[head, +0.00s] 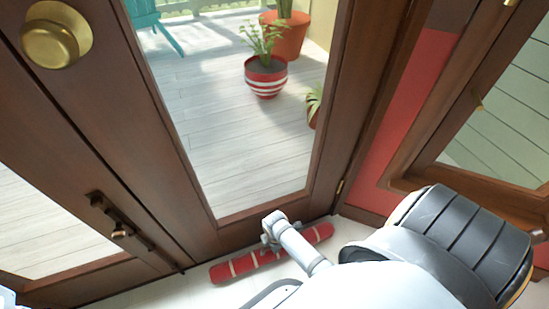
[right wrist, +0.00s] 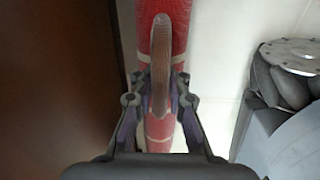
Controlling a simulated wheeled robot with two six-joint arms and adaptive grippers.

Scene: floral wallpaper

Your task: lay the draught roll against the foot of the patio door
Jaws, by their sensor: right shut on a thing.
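The draught roll (head: 240,265) is a long red cylinder with cream bands. In the head view it lies along the foot of the brown glazed patio door (head: 222,236), at a low height. My right gripper (head: 271,236) is shut on its middle from above. In the right wrist view, the gripper's fingers (right wrist: 160,98) sit on either side of the roll (right wrist: 154,35), and a brownish strap-like piece (right wrist: 160,60) runs along its top. A narrow strip separates the roll from the dark door (right wrist: 55,75) there. I cannot tell whether the roll touches door or floor. My left gripper is not in view.
Pale floor (head: 160,294) is clear in front of the door. A brass knob (head: 57,35) and a dark bolt (head: 118,228) stick out from the door. A red wall (head: 400,105) and another wooden-framed window (head: 425,170) stand at right. Potted plants (head: 266,78) are outside.

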